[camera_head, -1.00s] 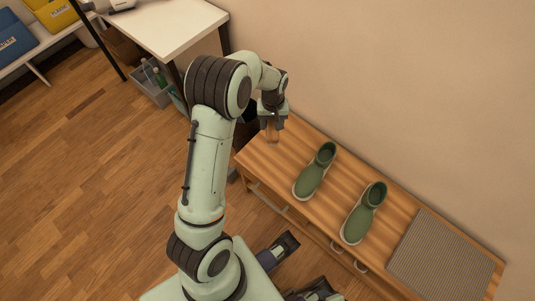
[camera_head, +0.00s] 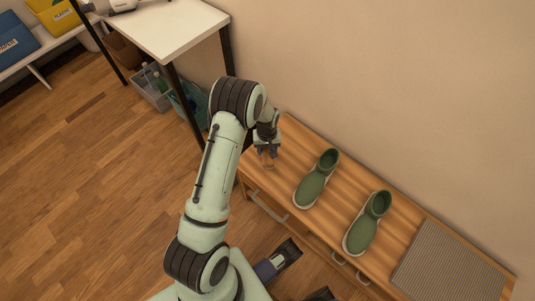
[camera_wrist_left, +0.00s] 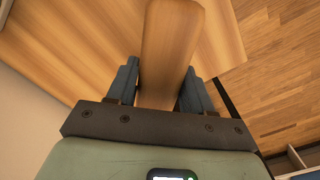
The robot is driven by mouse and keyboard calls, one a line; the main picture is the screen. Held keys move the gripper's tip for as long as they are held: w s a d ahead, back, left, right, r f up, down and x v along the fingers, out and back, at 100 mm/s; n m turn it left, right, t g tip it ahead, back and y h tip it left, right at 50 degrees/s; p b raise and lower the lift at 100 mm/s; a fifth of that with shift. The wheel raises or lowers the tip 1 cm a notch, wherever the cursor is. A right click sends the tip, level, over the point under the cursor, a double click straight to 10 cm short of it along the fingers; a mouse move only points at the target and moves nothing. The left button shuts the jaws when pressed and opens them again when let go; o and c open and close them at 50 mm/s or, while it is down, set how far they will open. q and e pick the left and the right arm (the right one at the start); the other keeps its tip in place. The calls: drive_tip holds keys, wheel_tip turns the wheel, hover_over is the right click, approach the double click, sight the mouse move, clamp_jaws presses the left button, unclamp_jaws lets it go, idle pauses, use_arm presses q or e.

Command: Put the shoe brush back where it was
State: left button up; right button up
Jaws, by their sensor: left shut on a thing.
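My left gripper (camera_head: 267,158) is at the left end of the wooden bench (camera_head: 325,222), low over its top. In the left wrist view the two dark fingers of the gripper (camera_wrist_left: 158,88) are shut on a plain wooden piece, the shoe brush (camera_wrist_left: 170,45), which sticks out between them. Its bristles do not show. In the head view only a small part of the brush (camera_head: 268,163) shows below the fingers. I cannot tell whether it touches the bench top.
Two green shoes, one nearer the gripper (camera_head: 316,180) and one farther right (camera_head: 366,225), stand on the bench. A grey ribbed mat (camera_head: 448,265) lies at its right end. A white table (camera_head: 165,25) stands behind left, with a grey crate (camera_head: 150,92) under it.

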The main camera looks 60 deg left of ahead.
sight(267, 153)
use_arm(q)
wheel_tip(267, 153, down, 4)
drive_tip(key=shift+r+b, duration=0.1)
drive_tip(key=shift+b, duration=0.3)
use_arm(e)
drive_tip(key=shift+w+d+f+t, duration=0.3)
drive_tip(key=shift+w+f, duration=0.25)
drive_tip(key=shift+w, duration=0.1)
use_arm(q)
drive_tip(key=o, duration=1)
use_arm(e)
drive_tip(key=shift+w+d+f, duration=0.1)
drive_tip(key=shift+w, duration=0.05)
use_arm(q)
drive_tip(key=shift+r, duration=0.3)
wheel_tip(267, 153, up, 12)
drive_tip(key=p, duration=0.2)
drive_tip(key=shift+f+p, duration=0.25)
drive_tip(key=shift+p, duration=0.1)
use_arm(e)
drive_tip(key=shift+g, duration=0.7)
drive_tip(key=s+r, duration=0.1)
drive_tip(key=s+a+r, duration=0.1)
drive_tip(key=s, duration=0.1)
drive_tip(key=s+a+r, duration=0.1)
drive_tip(key=shift+s+r, duration=0.15)
drive_tip(key=shift+r, duration=0.05)
